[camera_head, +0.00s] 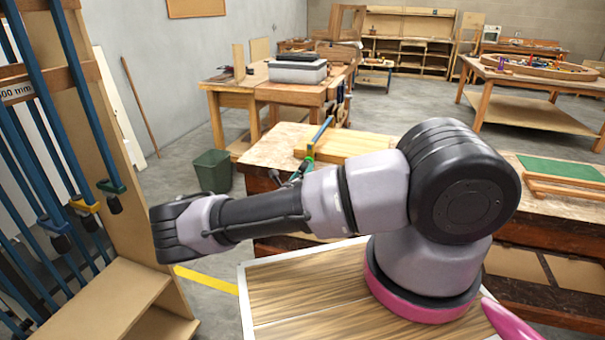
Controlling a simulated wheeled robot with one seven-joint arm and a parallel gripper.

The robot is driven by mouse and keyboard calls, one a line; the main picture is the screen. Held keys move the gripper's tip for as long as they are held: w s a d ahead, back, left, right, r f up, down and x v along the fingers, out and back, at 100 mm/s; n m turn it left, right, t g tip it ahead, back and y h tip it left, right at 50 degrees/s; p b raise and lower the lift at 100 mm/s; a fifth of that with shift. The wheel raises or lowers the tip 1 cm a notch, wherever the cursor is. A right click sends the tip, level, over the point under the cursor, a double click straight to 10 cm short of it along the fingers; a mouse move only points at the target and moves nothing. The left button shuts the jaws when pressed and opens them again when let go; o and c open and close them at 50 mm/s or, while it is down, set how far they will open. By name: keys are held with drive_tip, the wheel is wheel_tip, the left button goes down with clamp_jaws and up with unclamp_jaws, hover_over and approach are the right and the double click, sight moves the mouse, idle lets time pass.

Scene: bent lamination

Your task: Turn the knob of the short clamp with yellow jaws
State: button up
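The clamp with yellow jaws hangs in the rack at the left; its yellow jaw (84,205) sits low on a blue bar. Its dark knob (89,223) shows just under the jaw. My arm reaches left across the picture and ends in a dark joint (176,228), right of the knob and apart from it. My gripper's fingers are not visible, so I cannot tell where they are.
A clamp with a green jaw (111,187) hangs close right of the yellow one, and one with a blue jaw (52,224) close left. The wooden rack's side panel (122,150) stands between them and my arm. A workbench (268,150) and green bin (212,171) stand beyond.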

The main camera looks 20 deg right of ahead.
drive_tip(key=v, duration=1)
drive_tip(key=shift+s+a, duration=0.25)
drive_tip(key=shift+s, duration=0.1)
